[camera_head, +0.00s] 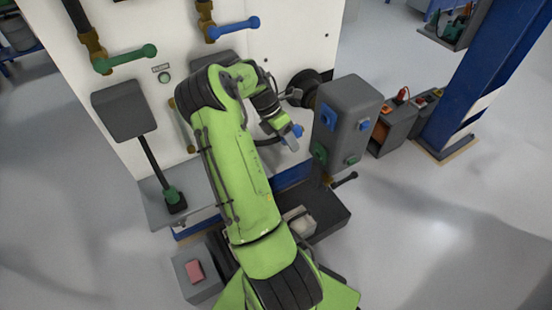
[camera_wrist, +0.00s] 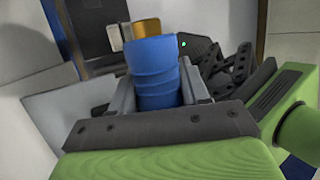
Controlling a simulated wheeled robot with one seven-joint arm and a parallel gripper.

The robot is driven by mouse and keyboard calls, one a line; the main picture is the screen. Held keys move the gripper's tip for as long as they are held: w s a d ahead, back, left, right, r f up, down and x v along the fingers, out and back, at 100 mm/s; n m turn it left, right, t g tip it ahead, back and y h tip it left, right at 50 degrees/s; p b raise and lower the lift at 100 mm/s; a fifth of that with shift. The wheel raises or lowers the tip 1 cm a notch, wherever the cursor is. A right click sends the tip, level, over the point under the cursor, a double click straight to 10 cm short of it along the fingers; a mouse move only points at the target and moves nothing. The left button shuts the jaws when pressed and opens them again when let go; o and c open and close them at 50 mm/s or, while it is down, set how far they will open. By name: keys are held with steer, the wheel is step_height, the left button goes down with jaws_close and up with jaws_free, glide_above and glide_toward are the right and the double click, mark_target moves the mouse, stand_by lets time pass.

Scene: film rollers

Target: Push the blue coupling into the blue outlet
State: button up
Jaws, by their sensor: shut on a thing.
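A blue coupling (camera_wrist: 153,68) with a brass-coloured tip fills the middle of the wrist view. My gripper (camera_wrist: 157,92) is shut on it, with one grey finger on each side. In the head view, my gripper (camera_head: 291,138) is left of the grey outlet box (camera_head: 350,98), with a gap between them. A bit of the coupling (camera_head: 298,130) shows blue there. The box carries a blue outlet (camera_head: 328,117) on its left face and another blue fitting (camera_head: 363,126) on its right face. I cannot make out the blue outlet in the wrist view.
Green fittings (camera_head: 320,153) sit low on the box. A white panel (camera_head: 290,40) with a blue-handled valve (camera_head: 236,28) and a green-handled valve (camera_head: 126,58) stands behind my arm. A dark tray (camera_head: 318,212) lies below.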

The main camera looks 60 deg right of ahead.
steer(key=s+d, duration=0.3)
steer(key=d, duration=0.3)
steer(key=shift+s+d, duration=0.4)
steer(key=shift+r+p, duration=0.2)
steer(key=shift+p, duration=1.05)
stand_by(0.8)
steer(key=shift+s+d+p, duration=0.25)
steer(key=shift+d+p, duration=0.1)
steer(key=shift+d, duration=0.2)
steer(key=o, duration=1.2)
steer(key=shift+o, duration=0.2)
steer(key=p+v, duration=0.4)
steer(key=v, duration=1.1)
steer(key=shift+r, duration=0.35)
steer(key=shift+w, duration=0.15)
